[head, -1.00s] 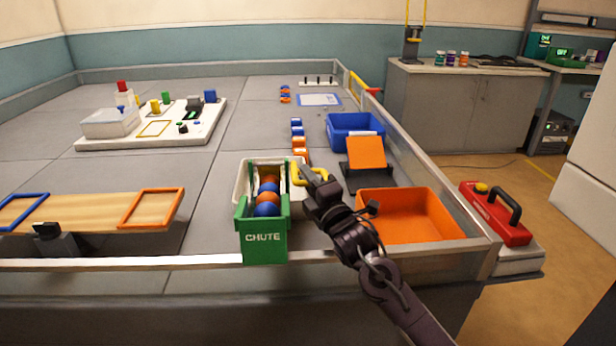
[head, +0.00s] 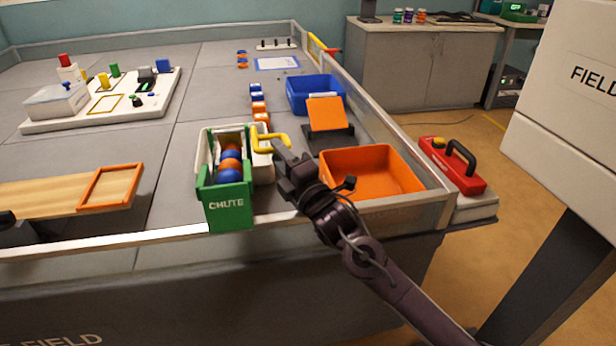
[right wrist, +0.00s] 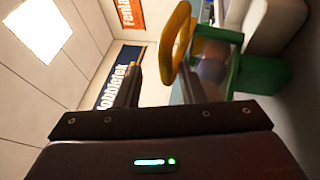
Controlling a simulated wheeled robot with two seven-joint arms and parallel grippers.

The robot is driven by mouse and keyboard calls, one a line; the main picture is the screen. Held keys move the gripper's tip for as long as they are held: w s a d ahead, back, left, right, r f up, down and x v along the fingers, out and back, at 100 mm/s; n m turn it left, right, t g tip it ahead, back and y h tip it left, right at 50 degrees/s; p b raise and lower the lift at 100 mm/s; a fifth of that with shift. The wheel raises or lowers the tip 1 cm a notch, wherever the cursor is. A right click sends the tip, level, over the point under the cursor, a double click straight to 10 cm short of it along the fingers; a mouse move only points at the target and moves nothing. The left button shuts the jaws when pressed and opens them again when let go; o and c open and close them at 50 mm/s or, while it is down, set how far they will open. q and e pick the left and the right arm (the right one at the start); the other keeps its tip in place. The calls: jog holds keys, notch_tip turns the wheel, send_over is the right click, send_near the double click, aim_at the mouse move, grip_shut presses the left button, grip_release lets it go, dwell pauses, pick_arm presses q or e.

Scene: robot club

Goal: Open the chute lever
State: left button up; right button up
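The green chute (head: 230,207) stands at the table's front edge, with blue and orange balls (head: 230,165) lined up in it. Its yellow lever (head: 266,142) is a bent handle on the chute's right side. My right gripper (head: 281,152) is at the lever's right end. In the right wrist view its fingers (right wrist: 160,85) stand apart, and the yellow handle (right wrist: 177,40) shows close by the right finger. I cannot tell whether they touch. The green chute (right wrist: 258,75) is right of the handle there.
An orange bin (head: 370,172) lies right of my right gripper, near the table's raised edge. An orange ramp (head: 326,112) and a blue bin (head: 313,92) are behind. A wooden beam (head: 60,190) is at left. A white stand (head: 575,85) rises at right.

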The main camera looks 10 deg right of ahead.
pick_arm(q)
jog(key=shift+s+a+r+g+y+p, duration=0.1)
jog(key=shift+a+g+y+p, duration=0.1)
jog(key=shift+a, duration=0.15)
jog(key=shift+s+a+r+g+y+p, duration=0.1)
jog(key=shift+a+g+p, duration=0.1)
jog(key=shift+a, duration=0.15)
pick_arm(e)
jog(key=r+v, duration=0.2)
jog(key=v, duration=0.9)
jog(key=shift+s+d+r, duration=0.25)
jog(key=shift+s+r, duration=0.05)
jog(key=shift+s, duration=0.35)
